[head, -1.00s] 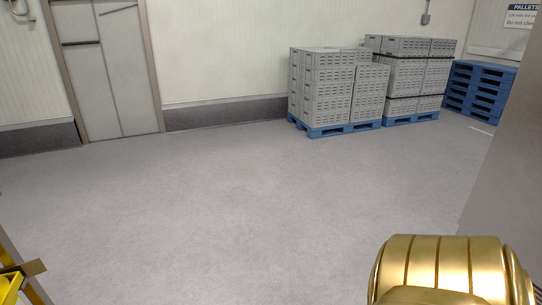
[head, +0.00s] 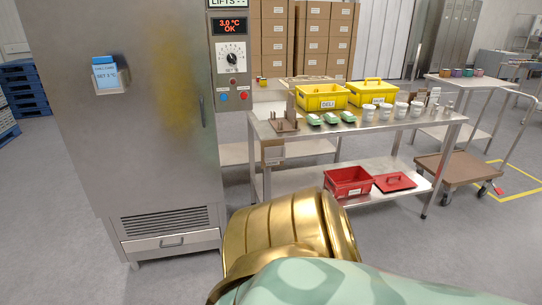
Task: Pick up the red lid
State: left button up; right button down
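The red lid (head: 395,182) lies flat on the lower shelf of the steel table (head: 440,124), with a raised handle on top. It is just right of an open red crate (head: 348,182) on the same shelf. A gold and pale green part of my own arm fills the bottom middle of the head view, well in front of the table. Neither gripper is in view.
A tall steel cabinet (head: 140,140) stands at the left, close to me. On the table top are yellow crates (head: 322,98), green packs (head: 331,118) and white tubs (head: 369,113). A brown-decked trolley (head: 455,172) stands right. Floor between me and the table looks clear.

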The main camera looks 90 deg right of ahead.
aim_at(395, 181)
jog(key=z, duration=3.8)
jog(key=i+j, duration=0.25)
jog(key=j, duration=0.2)
jog(key=i+j, duration=0.3)
jog(key=j, duration=0.2)
jog(key=i+j, duration=0.25)
jog(key=j, duration=0.2)
jog(key=i+j+z, duration=0.1)
jog(key=i+z, duration=0.35)
jog(key=i+j+z, duration=0.4)
jog(key=i+l+z, duration=0.15)
jog(key=i+z, duration=0.2)
jog(key=i, duration=0.35)
jog(key=i+z, duration=0.35)
jog(key=i, duration=0.4)
jog(key=i+u, duration=0.25)
jog(key=i, duration=0.15)
jog(key=i+l+u, duration=0.2)
jog(key=i, duration=0.2)
jog(key=i+l+u, duration=0.1)
jog(key=i+u, duration=0.15)
jog(key=i, duration=0.15)
jog(key=i+l+u, duration=0.1)
jog(key=i+u, duration=0.3)
jog(key=i+l+u, duration=0.2)
jog(key=u, duration=0.2)
jog(key=i+l+u, duration=0.4)
